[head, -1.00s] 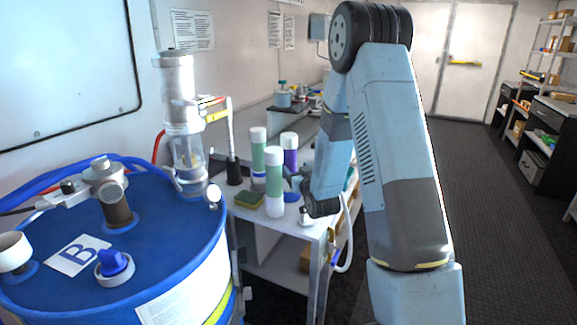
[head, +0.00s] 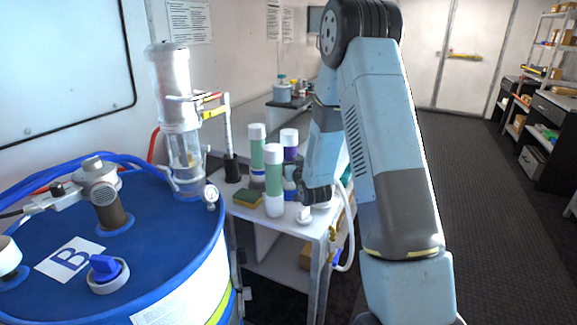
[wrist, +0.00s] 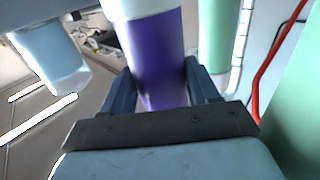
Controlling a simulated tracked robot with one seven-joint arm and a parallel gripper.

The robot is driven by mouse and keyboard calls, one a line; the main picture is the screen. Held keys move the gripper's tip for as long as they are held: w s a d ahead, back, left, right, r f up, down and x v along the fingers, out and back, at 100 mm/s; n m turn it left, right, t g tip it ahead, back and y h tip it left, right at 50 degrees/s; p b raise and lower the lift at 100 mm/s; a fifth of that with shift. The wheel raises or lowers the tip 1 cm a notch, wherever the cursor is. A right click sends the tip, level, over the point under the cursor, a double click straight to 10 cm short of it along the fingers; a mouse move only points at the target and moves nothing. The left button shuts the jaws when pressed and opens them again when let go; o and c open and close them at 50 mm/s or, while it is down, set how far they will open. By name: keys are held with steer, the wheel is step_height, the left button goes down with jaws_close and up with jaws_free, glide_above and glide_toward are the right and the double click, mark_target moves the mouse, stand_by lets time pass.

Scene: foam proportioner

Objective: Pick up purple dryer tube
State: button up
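The purple dryer tube (head: 289,147) stands upright on the small grey table, with a white cap. Green tubes with white caps (head: 274,181) stand in front of it and to its left. In the head view my gripper (head: 299,187) is at the tube's right, partly hidden behind my arm. In the wrist view the purple tube (wrist: 160,60) stands between my two spread fingers (wrist: 160,88), with very little room on either side. I see no clear sign of a grip. The tube's lower part is hidden.
A green tube (wrist: 213,35) stands close to my right finger in the wrist view. A sponge (head: 247,198) and a black cone (head: 232,169) are on the table's left side. A blue drum (head: 150,235) stands at the left. The floor at right is clear.

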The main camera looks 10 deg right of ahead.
steer(key=c, duration=0.9)
steer(key=shift+o, duration=0.2)
steer(key=shift+r, duration=0.15)
